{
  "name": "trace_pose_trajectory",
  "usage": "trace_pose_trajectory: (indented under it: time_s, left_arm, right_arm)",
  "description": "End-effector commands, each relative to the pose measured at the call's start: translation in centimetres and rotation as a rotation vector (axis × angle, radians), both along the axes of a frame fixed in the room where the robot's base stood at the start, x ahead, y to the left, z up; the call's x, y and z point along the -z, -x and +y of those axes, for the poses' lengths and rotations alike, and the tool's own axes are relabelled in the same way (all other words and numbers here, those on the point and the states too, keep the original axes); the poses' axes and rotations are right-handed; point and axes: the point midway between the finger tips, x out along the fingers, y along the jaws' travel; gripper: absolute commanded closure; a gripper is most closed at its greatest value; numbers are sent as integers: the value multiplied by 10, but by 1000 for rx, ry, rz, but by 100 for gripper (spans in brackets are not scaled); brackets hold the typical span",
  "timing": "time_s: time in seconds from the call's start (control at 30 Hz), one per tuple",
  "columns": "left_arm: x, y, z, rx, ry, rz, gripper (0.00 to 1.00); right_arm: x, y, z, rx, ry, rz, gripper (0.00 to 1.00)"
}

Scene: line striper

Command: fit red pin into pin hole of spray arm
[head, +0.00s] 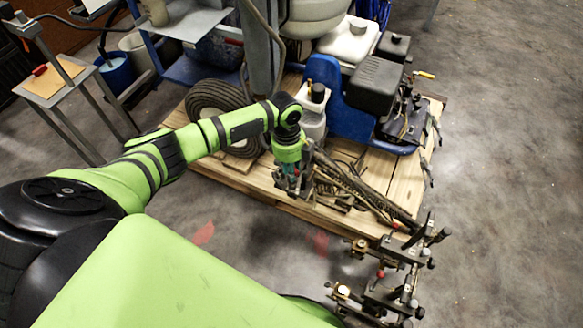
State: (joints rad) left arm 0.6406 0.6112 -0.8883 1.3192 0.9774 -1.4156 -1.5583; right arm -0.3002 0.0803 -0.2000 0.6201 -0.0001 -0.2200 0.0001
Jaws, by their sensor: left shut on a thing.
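The spray arm (408,262) of the line striper is a dark metal bar assembly with clamps and knobs, at the lower right beyond the pallet edge. A small red knob-like part (380,274) shows on it; I cannot tell whether it is the red pin. The pin hole cannot be made out. My left gripper (291,188) points down over the pallet's front part, left of the spray arm and apart from it. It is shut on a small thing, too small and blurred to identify. My right gripper is not in view.
The blue line striper (335,95) stands on a wooden pallet (258,190), with dark hoses (365,190) running towards the spray arm. A tire (215,100) lies behind my left arm. A small table (52,82) at upper left holds a red object (39,70). Floor at right is clear.

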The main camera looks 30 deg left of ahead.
Motion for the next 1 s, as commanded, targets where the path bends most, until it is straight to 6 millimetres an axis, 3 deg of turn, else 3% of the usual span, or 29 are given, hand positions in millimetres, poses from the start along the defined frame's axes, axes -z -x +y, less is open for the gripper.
trace_pose_trajectory:
  time_s: [0.43,0.47,0.5,0.53,0.77,0.8,0.83,1.0]
  left_arm:
    - [13,0,0,0,0,0,100]
    - [12,0,0,0,0,0,69]
    - [11,0,0,0,0,0,53]
    - [11,0,0,0,0,0,50]
    - [11,0,0,0,0,0,50]
    - [11,0,0,0,0,0,38]
    - [11,0,0,0,0,0,34]
    - [11,0,0,0,0,0,34]
  right_arm:
    - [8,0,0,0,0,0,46]
    - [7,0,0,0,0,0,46]
    - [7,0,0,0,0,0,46]
    - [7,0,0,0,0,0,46]
    - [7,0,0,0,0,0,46]
    - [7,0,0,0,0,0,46]
    - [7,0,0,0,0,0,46]
    - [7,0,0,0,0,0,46]
